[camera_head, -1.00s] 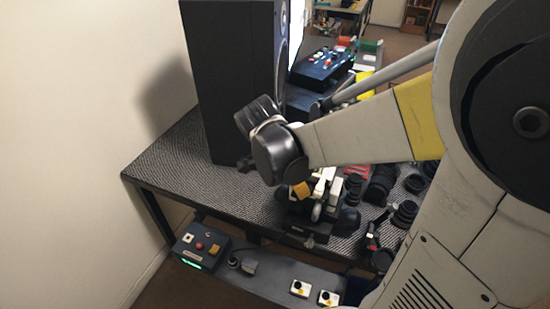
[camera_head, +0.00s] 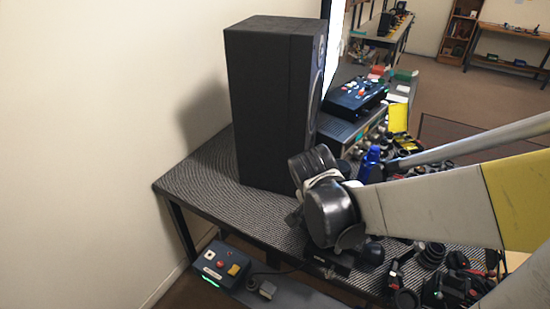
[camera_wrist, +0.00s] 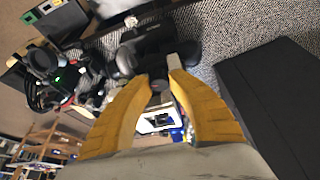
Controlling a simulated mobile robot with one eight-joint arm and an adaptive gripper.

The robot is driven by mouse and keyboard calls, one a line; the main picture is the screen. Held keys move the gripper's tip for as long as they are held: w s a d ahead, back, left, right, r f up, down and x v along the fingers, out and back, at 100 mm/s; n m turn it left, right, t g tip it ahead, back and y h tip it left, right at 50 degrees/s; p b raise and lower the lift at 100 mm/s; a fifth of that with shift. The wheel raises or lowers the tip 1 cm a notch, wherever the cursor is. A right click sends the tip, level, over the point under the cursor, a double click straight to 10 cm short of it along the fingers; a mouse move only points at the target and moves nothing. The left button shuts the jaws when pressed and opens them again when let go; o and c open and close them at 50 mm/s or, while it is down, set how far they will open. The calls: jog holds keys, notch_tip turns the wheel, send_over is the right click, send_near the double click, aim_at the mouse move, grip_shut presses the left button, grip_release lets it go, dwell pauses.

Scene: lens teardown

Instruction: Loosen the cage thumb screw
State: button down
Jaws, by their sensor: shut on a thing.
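In the wrist view my gripper (camera_wrist: 160,72) has two yellow fingers, closed in on a small dark round part (camera_wrist: 157,86) between their tips. It looks like the cage thumb screw, but its outline is partly covered by the fingers. A dark assembly (camera_wrist: 187,50) lies just beyond the fingertips on the grey patterned worktop. In the head view my wrist hides the fingers and the screw. Only the dark lower part of a fixture (camera_head: 370,254) shows beneath my wrist, near the table's front edge.
A tall black speaker-like box (camera_head: 262,110) stands beside my wrist. Dark lens parts (camera_head: 432,254) crowd the bench at right. A blue bottle (camera_head: 370,162) and a button panel (camera_head: 355,97) are behind. A control box (camera_head: 222,264) sits below the front edge. The left worktop (camera_head: 195,180) is clear.

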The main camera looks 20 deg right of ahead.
dwell(0.4)
jog(key=c, duration=1.5)
grip_release()
jog(key=shift+o, duration=0.2)
